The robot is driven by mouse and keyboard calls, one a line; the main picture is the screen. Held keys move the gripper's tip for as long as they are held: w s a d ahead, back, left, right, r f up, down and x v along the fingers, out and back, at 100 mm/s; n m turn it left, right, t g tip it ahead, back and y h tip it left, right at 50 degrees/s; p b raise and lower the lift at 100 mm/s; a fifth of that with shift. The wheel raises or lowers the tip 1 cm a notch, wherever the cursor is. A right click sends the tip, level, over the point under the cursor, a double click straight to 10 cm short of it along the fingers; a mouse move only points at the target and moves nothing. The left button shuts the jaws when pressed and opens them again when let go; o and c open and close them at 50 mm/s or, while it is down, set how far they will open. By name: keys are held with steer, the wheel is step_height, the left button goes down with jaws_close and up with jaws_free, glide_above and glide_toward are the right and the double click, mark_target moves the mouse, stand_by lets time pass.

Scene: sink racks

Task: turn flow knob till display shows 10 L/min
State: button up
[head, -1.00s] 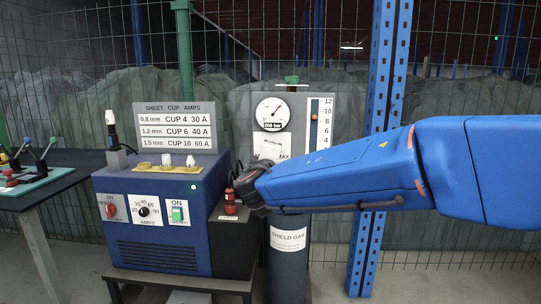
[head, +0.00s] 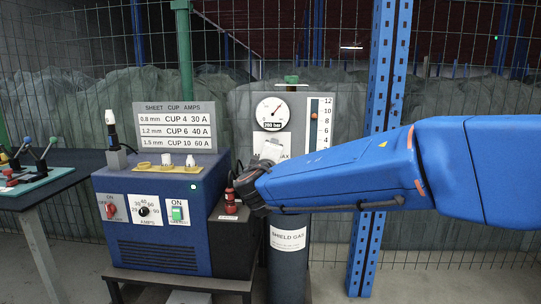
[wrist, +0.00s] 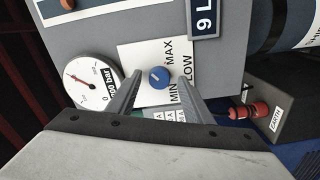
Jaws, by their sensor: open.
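The blue flow knob (wrist: 159,78) with a white pointer line sits on a white plate marked MIN, MAX and FLOW in the wrist view. My gripper (wrist: 160,84) is open, with one finger on each side of the knob; I cannot tell whether they touch it. The display (wrist: 205,22) beside the plate is cut off by the frame and reads "9 L". In the head view, my gripper (head: 262,180) hides the knob and display. The flow scale (head: 319,122) has a red marker between 8 and 10.
A round pressure gauge (head: 272,113) is above the knob plate. A blue welding power box (head: 160,218) stands at left, with a red connector (head: 230,201) close to my gripper. A blue post (head: 382,130) rises behind my arm.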

steer(key=s, duration=1.7)
steer(key=shift+s+a, duration=0.2)
steer(key=shift+a, duration=0.1)
steer(key=shift+d, duration=0.1)
steer(key=s+d+f+m+g+h, duration=0.2)
steer(key=d+f+g, duration=0.15)
steer(key=d, duration=0.55)
steer(key=s+d+f+m+g+h, duration=0.1)
steer(key=d+f+m+g+h, duration=0.3)
steer(key=d, duration=0.6)
steer(key=s+d+f+m+g+y, duration=0.1)
steer(key=s+d+f, duration=0.1)
steer(key=d+f, duration=0.5)
steer(key=s+d+f+m+g+y, duration=0.2)
steer(key=s+f, duration=0.3)
steer(key=s, duration=0.3)
steer(key=s+d+f+m+g+y, duration=0.2)
steer(key=s+d+f+m, duration=0.3)
steer(key=s, duration=0.4)
steer(key=shift+s+g+y, duration=0.2)
steer(key=shift+g+y, duration=0.15)
steer(key=shift+y, duration=0.45)
